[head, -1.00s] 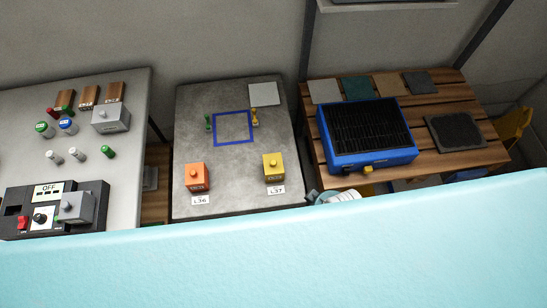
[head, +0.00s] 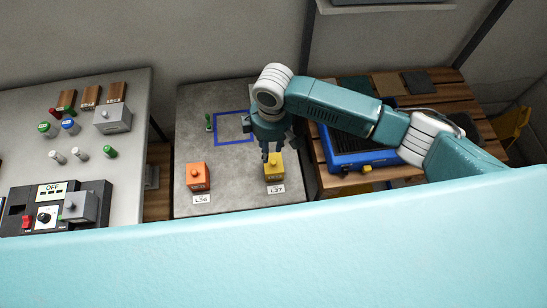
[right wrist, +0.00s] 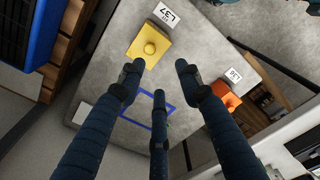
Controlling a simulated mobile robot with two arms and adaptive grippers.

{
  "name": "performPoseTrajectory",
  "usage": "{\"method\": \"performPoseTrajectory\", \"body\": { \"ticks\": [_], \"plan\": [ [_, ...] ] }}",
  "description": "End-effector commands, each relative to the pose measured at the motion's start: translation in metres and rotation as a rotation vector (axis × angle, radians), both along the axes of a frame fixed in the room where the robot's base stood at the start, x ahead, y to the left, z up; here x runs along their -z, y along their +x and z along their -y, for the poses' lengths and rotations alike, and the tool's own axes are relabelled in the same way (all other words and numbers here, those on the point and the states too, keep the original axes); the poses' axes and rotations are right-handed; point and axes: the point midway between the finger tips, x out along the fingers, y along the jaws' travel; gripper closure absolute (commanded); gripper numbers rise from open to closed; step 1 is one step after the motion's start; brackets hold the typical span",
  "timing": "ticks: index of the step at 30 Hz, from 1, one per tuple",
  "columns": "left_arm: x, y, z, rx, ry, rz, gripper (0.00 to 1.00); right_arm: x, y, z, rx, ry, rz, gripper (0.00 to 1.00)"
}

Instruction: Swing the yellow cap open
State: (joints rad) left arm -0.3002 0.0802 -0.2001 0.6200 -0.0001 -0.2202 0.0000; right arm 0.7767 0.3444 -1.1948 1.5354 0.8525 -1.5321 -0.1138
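The yellow box with a round knob on its top (head: 274,172) stands at the front right of the grey middle table, behind the label L37. It also shows in the right wrist view (right wrist: 147,46), near the fingertips. Its lid looks closed. My right gripper (head: 268,153) points down just behind and above the yellow box. In the right wrist view its fingers (right wrist: 158,78) are spread, with nothing between them, and no contact with the box is clear. My left gripper is in neither view.
An orange box (head: 197,176) with label L36 stands left on the same table. A blue outlined square (head: 231,139) lies behind, partly hidden by my arm, with a small green piece (head: 208,122) beside it. A blue grill-topped unit (head: 345,160) stands right, under my arm.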

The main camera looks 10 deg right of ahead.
Motion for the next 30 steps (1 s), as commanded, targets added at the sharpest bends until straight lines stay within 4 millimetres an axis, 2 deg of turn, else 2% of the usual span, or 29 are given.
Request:
{"method": "performPoseTrajectory", "body": {
  "ticks": [3,7,11,21,25,30],
  "plan": [
    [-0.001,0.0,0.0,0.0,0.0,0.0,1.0,-0.008,0.006,0.013,-0.02,-0.046,-0.006,0.65],
    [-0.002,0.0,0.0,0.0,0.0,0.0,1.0,-0.001,0.006,0.016,-0.023,-0.055,-0.012,0.65],
    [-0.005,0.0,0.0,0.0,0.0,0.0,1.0,0.018,0.005,0.016,-0.023,-0.056,-0.011,0.65],
    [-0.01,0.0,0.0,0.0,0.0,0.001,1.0,0.08,0.006,0.015,-0.022,-0.053,-0.01,0.65],
    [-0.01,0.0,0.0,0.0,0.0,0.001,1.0,0.093,0.006,0.014,-0.023,-0.052,-0.008,0.65],
    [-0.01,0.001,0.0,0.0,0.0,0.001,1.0,0.099,0.007,0.015,-0.023,-0.051,-0.007,0.65]
  ]
}}
